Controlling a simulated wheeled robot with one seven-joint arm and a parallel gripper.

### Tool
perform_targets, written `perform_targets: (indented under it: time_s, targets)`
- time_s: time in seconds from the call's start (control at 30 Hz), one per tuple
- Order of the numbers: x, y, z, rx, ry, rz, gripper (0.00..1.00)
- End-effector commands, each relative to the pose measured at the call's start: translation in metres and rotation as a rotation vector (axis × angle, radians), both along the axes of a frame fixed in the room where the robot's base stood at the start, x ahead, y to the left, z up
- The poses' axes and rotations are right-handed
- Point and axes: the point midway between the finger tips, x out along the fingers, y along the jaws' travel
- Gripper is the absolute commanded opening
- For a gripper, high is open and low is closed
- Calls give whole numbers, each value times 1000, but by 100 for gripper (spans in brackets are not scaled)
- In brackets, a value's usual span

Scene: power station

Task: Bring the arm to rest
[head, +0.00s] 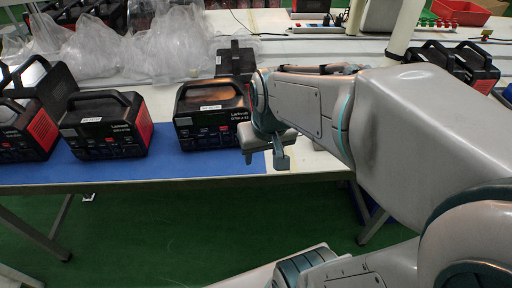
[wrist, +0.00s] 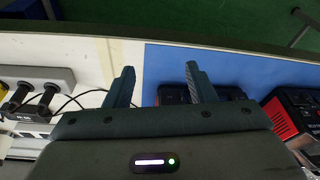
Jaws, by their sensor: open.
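My gripper (head: 281,152) is at the right end of the blue mat, in front of the nearest black power station, over the table's front edge. In the wrist view my gripper (wrist: 160,82) has its two fingers apart with nothing between them. The arm comes in from the right of the head view, stretched out over the table.
Several black and red power stations (head: 106,128) stand on the blue mat (head: 130,172). Clear plastic bags (head: 165,45) lie behind them. A power strip (wrist: 38,77) with plugs and cables shows in the wrist view.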

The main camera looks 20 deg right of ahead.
Motion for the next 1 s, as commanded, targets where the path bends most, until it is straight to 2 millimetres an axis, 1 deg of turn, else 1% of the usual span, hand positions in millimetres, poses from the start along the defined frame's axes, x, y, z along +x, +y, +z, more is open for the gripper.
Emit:
perform_targets:
  time_s: [0.03,0.1,0.2,0.47,0.57,0.67,0.77,0.83,1.0]
  targets:
    - [-16,8,-3,-1,22,23,50]
    - [-32,14,-8,-3,51,44,50]
    - [-44,18,-11,-5,72,58,50]
    - [-45,18,-12,-5,76,60,50]
    - [-45,18,-9,-5,75,59,50]
    - [-45,18,1,-6,70,58,50]
    - [-45,18,18,-7,62,57,50]
    - [-44,19,33,-8,54,56,50]
    - [-44,19,58,-10,38,54,50]
